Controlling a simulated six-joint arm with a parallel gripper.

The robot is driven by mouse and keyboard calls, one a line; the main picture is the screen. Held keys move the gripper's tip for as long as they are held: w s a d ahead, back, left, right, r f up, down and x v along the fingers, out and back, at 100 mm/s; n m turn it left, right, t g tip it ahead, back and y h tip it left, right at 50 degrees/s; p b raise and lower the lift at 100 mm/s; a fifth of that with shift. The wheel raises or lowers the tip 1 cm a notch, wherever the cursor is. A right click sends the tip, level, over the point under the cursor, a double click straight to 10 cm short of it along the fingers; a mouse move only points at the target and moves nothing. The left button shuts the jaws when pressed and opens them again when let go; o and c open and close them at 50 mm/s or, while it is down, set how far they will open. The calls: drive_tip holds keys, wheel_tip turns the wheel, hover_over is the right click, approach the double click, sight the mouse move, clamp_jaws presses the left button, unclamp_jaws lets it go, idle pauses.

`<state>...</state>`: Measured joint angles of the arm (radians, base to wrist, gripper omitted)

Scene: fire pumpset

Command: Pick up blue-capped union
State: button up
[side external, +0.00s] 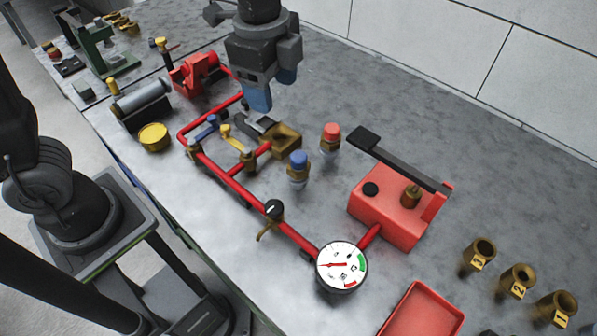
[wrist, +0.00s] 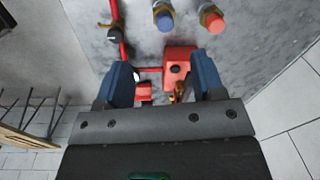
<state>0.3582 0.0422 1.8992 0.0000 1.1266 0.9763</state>
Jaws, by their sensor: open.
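The blue-capped union (side external: 298,168) stands upright on the grey bench, a brass-and-silver fitting with a blue top. It also shows in the wrist view (wrist: 165,20) at the top, beyond the fingertips. The red-capped union (side external: 331,139) stands beside it, and shows to its right in the wrist view (wrist: 212,18). My gripper (side external: 258,95) is above the bench, behind and to the left of both unions in the side view, apart from them. In the wrist view its two blue fingers (wrist: 162,80) are spread wide with nothing between them.
Red piping with valves (side external: 230,180) runs left of the unions to a round gauge (side external: 342,267). A red pump box (side external: 388,212) with a black lever stands to the right. Numbered brass fittings (side external: 517,280) and a red tray (side external: 425,312) are at the front right.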

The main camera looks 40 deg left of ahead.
drive_tip(key=w+d+f+m, duration=0.1)
drive_tip(key=d+f+m, duration=0.1)
drive_tip(key=d, duration=0.1)
hover_over(299, 156)
drive_tip(key=shift+m+g, duration=0.4)
drive_tip(key=f, duration=0.5)
drive_tip(key=s+f, duration=0.1)
drive_tip(key=f, duration=0.2)
drive_tip(key=shift+a+f, duration=0.15)
drive_tip(key=shift+f, duration=0.1)
drive_tip(key=shift+w+f, duration=0.25)
drive_tip(key=shift+f, duration=1.1)
drive_tip(key=shift+w+f, duration=0.2)
drive_tip(key=shift+f, duration=1.1)
drive_tip(key=shift+c, duration=0.3)
clamp_jaws()
drive_tip(key=shift+r, duration=0.1)
